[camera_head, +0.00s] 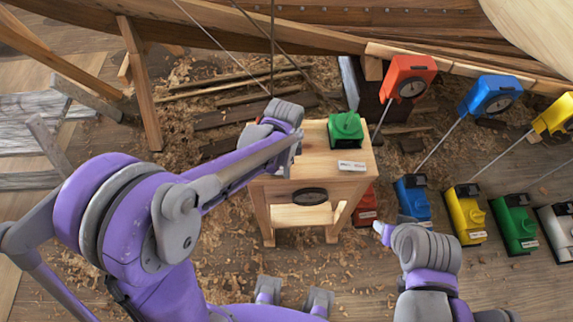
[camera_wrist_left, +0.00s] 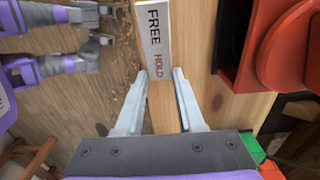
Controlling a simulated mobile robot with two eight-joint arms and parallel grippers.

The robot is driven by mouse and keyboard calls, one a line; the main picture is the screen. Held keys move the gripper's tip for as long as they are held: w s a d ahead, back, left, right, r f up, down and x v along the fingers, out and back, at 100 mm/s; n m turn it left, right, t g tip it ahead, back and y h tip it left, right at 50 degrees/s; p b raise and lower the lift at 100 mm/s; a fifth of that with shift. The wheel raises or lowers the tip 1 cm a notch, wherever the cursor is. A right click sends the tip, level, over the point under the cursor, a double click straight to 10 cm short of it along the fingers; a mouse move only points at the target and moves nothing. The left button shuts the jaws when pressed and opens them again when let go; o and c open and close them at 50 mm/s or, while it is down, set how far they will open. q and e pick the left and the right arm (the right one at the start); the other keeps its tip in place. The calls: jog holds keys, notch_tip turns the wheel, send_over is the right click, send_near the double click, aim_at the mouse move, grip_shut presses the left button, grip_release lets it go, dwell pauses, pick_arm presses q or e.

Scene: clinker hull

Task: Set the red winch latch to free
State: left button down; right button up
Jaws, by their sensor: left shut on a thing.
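My left gripper (camera_head: 287,120) is at the left side of a small wooden bench (camera_head: 315,135) in the head view, where its own wrist hides its fingertips. In the left wrist view its two fingers (camera_wrist_left: 163,75) stand a little apart, with a pale wood-coloured strip between them. It is shut on the latch, but the grip itself is hard to make out. A white plate (camera_wrist_left: 153,35) reading FREE and HOLD lies just past the fingertips. A red and black body (camera_wrist_left: 290,50) is to their right. The latch's setting cannot be read. My right gripper (camera_head: 380,233) hangs right of the bench.
A green unit (camera_head: 345,127) with a white label (camera_head: 352,166) stands on the bench. Red (camera_head: 408,75), blue (camera_head: 490,95) and yellow (camera_head: 555,115) winches with cables line the hull. Several coloured boxes, including a blue one (camera_head: 413,200), stand on the shavings-strewn floor.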

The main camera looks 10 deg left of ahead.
pick_arm(q)
jog(key=shift+s+a+r+t+h+b, duration=0.1)
jog(key=shift+a+r+t+h+b, duration=0.15)
jog(key=shift+h, duration=0.4)
jog(key=shift+s+a+r+t+h+b, duration=0.1)
jog(key=shift+a+t+h, duration=0.1)
jog(key=shift+h, duration=0.45)
jog(key=shift+a+r+t+h+b, duration=0.2)
jog(key=shift+h+b, duration=0.05)
jog(key=shift+h, duration=0.4)
jog(key=shift+a+r+t+h+b, duration=0.15)
jog(key=shift+h+b, duration=0.1)
jog(key=shift+h, duration=0.4)
jog(key=c, duration=0.5)
grip_release()
jog(key=p+v, duration=0.1)
jog(key=v, duration=1)
jog(key=shift+f, duration=0.1)
